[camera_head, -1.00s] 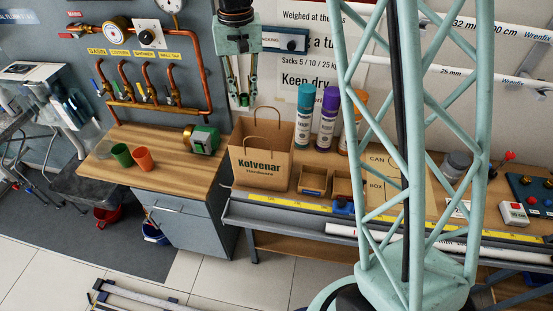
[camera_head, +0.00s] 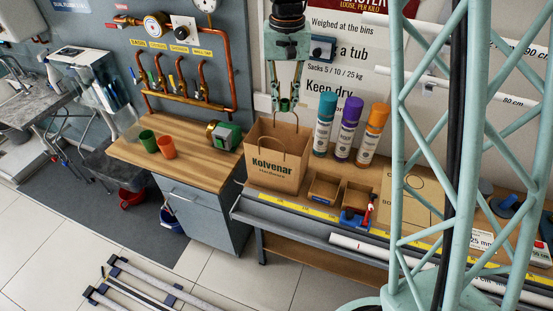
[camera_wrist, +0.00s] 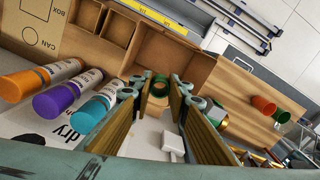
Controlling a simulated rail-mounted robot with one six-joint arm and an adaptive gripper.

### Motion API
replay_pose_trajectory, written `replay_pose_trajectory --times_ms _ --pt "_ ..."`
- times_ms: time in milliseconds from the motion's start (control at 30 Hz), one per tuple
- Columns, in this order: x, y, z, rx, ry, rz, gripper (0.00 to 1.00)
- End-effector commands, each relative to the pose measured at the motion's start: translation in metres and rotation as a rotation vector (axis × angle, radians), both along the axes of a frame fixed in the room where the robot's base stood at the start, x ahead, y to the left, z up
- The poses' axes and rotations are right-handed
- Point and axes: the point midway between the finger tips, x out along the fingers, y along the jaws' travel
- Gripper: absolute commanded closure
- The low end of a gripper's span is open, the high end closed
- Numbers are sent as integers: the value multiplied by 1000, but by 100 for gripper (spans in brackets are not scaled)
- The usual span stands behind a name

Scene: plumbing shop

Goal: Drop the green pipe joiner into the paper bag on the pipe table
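My gripper (camera_head: 285,103) points down above the paper bag (camera_head: 275,172), close over its open top and handles. It is shut on the green pipe joiner (camera_head: 285,104), which is small between the fingertips. In the wrist view the joiner shows as a green ring (camera_wrist: 160,82) at the ends of the two fingers (camera_wrist: 164,88). The brown bag stands upright and open on the pipe table, with "Kolvenar" printed on its front. In the wrist view the bag's open inside (camera_wrist: 166,58) lies just beyond the fingertips.
Teal (camera_head: 325,124), purple (camera_head: 346,129) and orange (camera_head: 373,135) canisters stand right of the bag. Two small cardboard bins (camera_head: 323,188) sit beside it. The wooden bench at left holds a green cup (camera_head: 147,141), an orange cup (camera_head: 166,147) and a green-brass device (camera_head: 223,134).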

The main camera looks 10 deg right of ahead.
Motion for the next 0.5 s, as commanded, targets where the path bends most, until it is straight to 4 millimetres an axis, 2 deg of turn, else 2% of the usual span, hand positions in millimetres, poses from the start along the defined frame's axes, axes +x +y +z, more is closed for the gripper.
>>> replay_pose_trajectory --times_ms 267,500 --pt "0 0 -10 0 1 0 88" --pt "0 0 -28 0 1 0 88"
